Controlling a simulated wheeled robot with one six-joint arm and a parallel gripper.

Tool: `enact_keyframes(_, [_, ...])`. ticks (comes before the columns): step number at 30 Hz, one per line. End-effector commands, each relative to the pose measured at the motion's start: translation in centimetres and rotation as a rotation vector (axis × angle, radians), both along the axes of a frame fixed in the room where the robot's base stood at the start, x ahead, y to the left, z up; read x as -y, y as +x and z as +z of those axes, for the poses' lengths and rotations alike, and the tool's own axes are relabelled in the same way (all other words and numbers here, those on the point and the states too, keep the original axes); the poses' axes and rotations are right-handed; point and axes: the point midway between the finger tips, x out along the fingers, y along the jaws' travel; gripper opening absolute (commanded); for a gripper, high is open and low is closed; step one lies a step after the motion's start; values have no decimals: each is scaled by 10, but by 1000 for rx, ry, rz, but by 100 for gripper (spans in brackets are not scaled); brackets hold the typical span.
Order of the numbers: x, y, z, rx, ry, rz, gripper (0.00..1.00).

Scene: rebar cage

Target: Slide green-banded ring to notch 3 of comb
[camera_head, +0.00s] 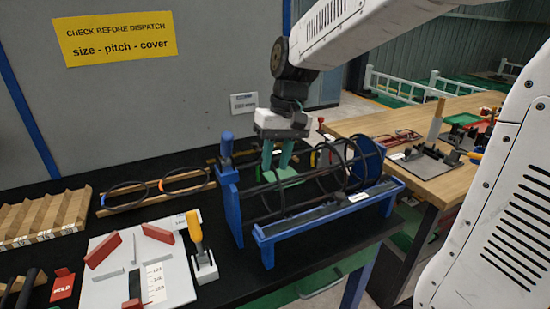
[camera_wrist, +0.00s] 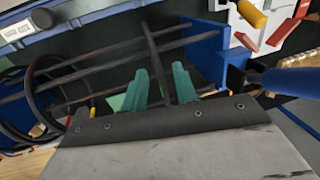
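A blue stand (camera_head: 228,205) holds a cage of long dark bars with several black rings around them. The front rail with a dark strip (camera_head: 310,217) seems to be the comb; its notches are too small to tell apart. My gripper (camera_head: 277,160) points down over the left half of the cage, its teal fingers apart. In the wrist view one black ring (camera_wrist: 152,50) passes between the open fingers (camera_wrist: 160,85) with space on both sides. A bright green patch (camera_head: 284,176) lies just below the fingers; whether it is the ring's band I cannot tell.
More rings (camera_head: 330,170) stand near the blue disc (camera_head: 366,160) at the cage's right end. A blue handle (camera_head: 227,146) rises at the left end. A yellow-handled tool (camera_head: 195,232) stands in front left. Two loose rings lie on a wooden rack (camera_head: 152,197).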

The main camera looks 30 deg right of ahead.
Motion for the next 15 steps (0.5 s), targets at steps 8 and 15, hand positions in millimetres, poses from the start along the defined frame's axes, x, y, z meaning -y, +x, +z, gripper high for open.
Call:
enact_keyframes(8, [2, 0, 9, 1, 0, 0, 29])
enact_keyframes(15, [10, 0, 49, 3, 0, -1, 29])
